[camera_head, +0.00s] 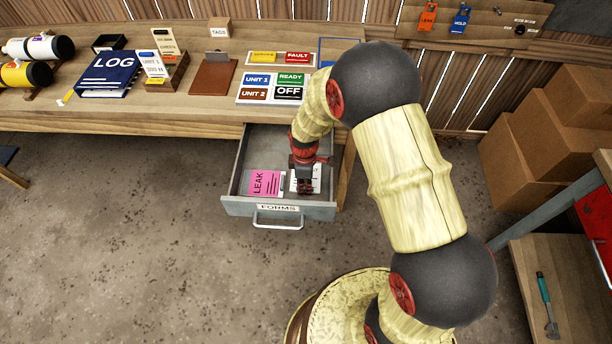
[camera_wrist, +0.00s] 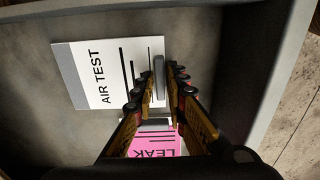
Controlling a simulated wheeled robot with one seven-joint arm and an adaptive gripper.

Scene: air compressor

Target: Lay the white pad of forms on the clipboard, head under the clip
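The white pad of forms (camera_wrist: 92,78), marked AIR TEST, lies in the open drawer; in the head view its visible part (camera_head: 316,180) is beyond my gripper. A grey upright strip (camera_wrist: 158,78) stands at the pad's right edge in the wrist view. My gripper (camera_wrist: 161,85) points down into the drawer, one finger on each side of this strip. The fingers are apart and close to the strip; whether they press on it cannot be told. The brown clipboard (camera_head: 211,78) lies on the bench with its grey clip (camera_head: 220,57) at the far end.
The drawer (camera_head: 240,206), marked FORMS, also holds a pink LEAK pad (camera_head: 265,183) beside the white one. On the bench, a LOG binder (camera_head: 107,75) and a card holder (camera_head: 168,75) stand left of the clipboard, a label board (camera_head: 273,88) right. Bare bench lies in front of the clipboard.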

